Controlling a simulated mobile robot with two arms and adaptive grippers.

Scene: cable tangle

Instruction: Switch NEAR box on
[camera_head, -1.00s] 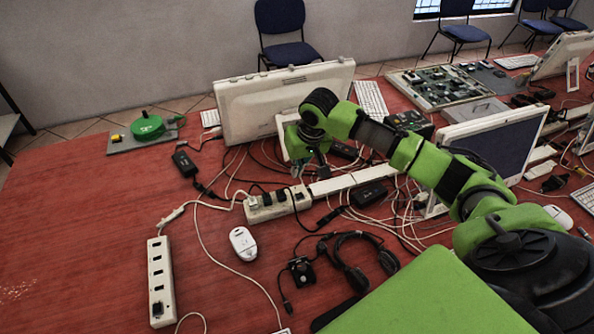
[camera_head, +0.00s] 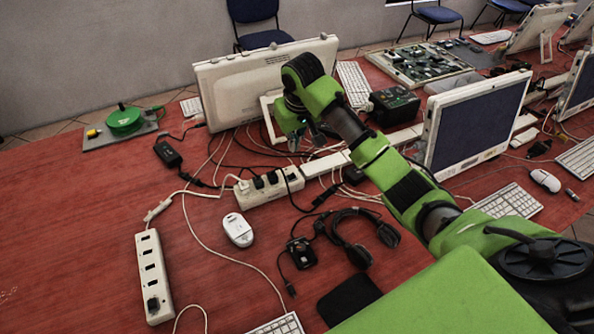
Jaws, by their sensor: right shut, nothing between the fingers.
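Two white power strips with dark sockets lie on the red table. The nearer one (camera_head: 152,272) is at the lower left, with a dark square piece at its front end. The farther one (camera_head: 268,188) lies near the middle with several dark plugs in it; whether either strip is on is too small to tell. My right gripper (camera_head: 306,143) is shut and empty, pointing down above the cables behind the farther strip, in front of the white monitor. It is well away from the nearer strip. My left gripper is not in view.
A white monitor (camera_head: 255,82) stands behind my right gripper, and another screen (camera_head: 476,125) stands to its right. Loose cables, a white mouse (camera_head: 238,229), a headset (camera_head: 352,240) and a black adapter (camera_head: 167,153) lie around the strips.

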